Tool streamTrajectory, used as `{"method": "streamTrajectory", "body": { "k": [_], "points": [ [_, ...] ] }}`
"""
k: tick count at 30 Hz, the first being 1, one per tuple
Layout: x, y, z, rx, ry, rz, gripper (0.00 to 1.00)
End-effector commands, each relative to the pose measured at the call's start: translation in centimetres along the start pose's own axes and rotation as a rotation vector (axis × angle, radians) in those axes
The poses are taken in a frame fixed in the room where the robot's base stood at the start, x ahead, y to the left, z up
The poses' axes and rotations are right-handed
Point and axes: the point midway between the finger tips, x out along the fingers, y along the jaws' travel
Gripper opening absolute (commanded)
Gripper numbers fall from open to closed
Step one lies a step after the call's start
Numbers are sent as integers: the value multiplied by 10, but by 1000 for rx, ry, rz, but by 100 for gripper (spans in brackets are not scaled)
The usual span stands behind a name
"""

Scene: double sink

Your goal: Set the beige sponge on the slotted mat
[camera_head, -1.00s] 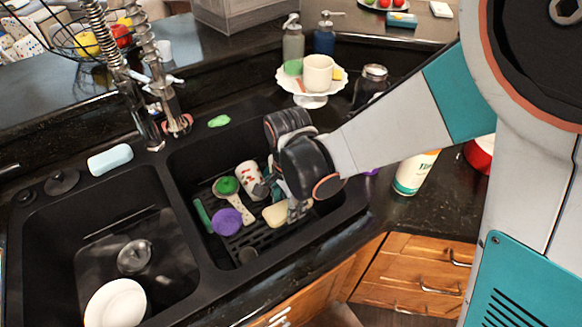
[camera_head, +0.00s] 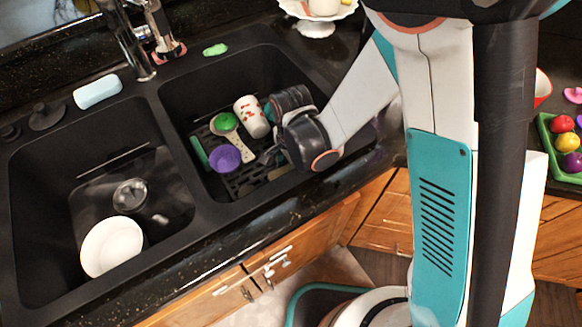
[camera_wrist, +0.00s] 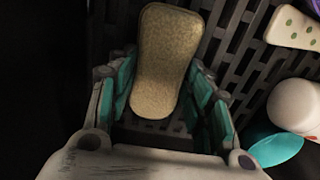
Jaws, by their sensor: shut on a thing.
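The beige sponge (camera_wrist: 160,65) is long and rounded and lies between the two fingers of my gripper (camera_wrist: 163,80) in the wrist view. The gripper is shut on it. In the head view my gripper (camera_head: 270,156) is low in the right basin, and only a sliver of the sponge (camera_head: 279,172) shows below it. The dark slotted mat (camera_head: 240,183) covers the basin floor. The mat's slots (camera_wrist: 240,40) show beside and below the sponge; I cannot tell whether the sponge touches the mat.
The left basin holds a white plate (camera_head: 112,247). A pale blue bar (camera_head: 97,91) lies on the rim.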

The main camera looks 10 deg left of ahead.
Motion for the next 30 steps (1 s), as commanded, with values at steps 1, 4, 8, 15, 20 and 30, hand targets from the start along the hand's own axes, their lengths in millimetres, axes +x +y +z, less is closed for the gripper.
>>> {"method": "streamTrajectory", "body": {
  "k": [1, 4, 8, 15, 20, 30],
  "points": [
    [0, 0, 0, 0, 0, 0, 34],
    [-1, 0, 0, 0, 0, 0, 34],
    [0, 0, 0, 0, 0, 0, 34],
    [3, 0, 0, 0, 0, 0, 67],
    [3, 0, 0, 0, 0, 0, 67],
    [-13, 0, 0, 0, 0, 0, 67]
  ]
}}
